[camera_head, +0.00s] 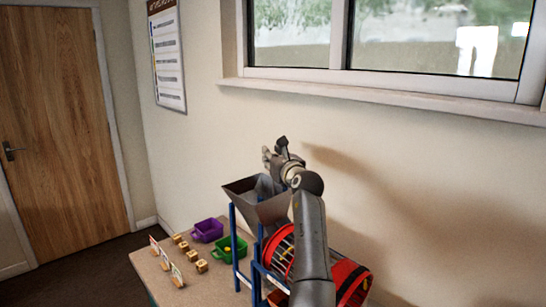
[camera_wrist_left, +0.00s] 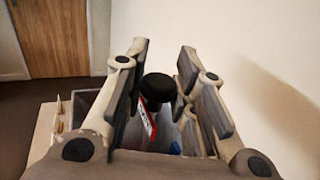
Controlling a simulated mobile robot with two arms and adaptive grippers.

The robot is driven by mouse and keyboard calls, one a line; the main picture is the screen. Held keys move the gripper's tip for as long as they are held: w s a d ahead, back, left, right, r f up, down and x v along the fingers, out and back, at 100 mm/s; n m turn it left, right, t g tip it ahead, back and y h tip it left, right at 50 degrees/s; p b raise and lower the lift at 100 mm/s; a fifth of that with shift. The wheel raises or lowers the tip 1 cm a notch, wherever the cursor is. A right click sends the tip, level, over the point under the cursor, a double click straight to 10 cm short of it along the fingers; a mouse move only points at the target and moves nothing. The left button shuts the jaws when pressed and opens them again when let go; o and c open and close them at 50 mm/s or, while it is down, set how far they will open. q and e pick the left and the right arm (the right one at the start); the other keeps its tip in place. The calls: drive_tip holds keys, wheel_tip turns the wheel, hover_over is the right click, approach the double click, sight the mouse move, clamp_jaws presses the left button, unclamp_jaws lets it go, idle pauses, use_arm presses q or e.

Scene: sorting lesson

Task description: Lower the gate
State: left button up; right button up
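My left gripper (camera_head: 272,154) is above the grey hopper (camera_head: 262,205) of the sorting machine. In the left wrist view the gripper (camera_wrist_left: 160,75) is open. A round black knob (camera_wrist_left: 159,87) shows between its fingers, with a small gap on each side. A red-and-white strip (camera_wrist_left: 150,122) shows just below the knob; it may be part of the gate. My gripper hides most of the gate, so I cannot tell its height. My right gripper is not in view.
The machine has a blue frame (camera_head: 234,240) and a red drum (camera_head: 352,280), partly behind my arm. A purple bin (camera_head: 208,230) and a green bin (camera_head: 240,248) stand left of it. Several wooden blocks (camera_head: 201,266) and small signs (camera_head: 176,276) are on the table (camera_head: 150,270). A wall stands behind.

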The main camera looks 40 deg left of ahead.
use_arm(q)
clamp_jaws()
wheel_tip(320, 180, down, 8)
drive_tip(key=shift+r, duration=0.15)
drive_tip(key=o, duration=0.8)
unclamp_jaws()
drive_tip(key=shift+d, duration=0.1)
drive_tip(key=v, duration=1.2)
